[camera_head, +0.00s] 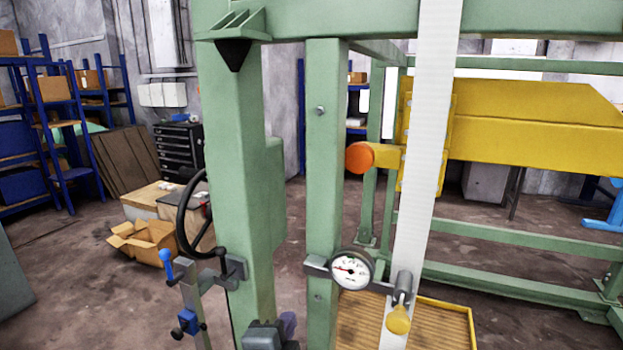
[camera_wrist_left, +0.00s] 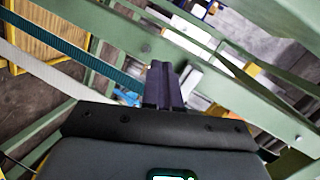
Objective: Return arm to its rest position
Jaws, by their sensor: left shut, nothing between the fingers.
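My left gripper (camera_head: 288,323) shows at the bottom of the head view, low in front of the green machine frame (camera_head: 236,180). Only its grey body and a dark purple finger part show there. In the left wrist view its two dark fingers (camera_wrist_left: 165,80) are together and hold nothing. Green beams (camera_wrist_left: 230,95) of the frame lie beyond the fingertips; I cannot tell how far. My right gripper is in neither view.
A pressure gauge (camera_head: 351,269) sits on the frame. A black handwheel (camera_head: 184,220) and a blue-knobbed lever (camera_head: 166,258) are to the left. A white strip (camera_head: 425,150) hangs at the right, above a yellow-rimmed tray (camera_head: 470,325). Open floor lies at left.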

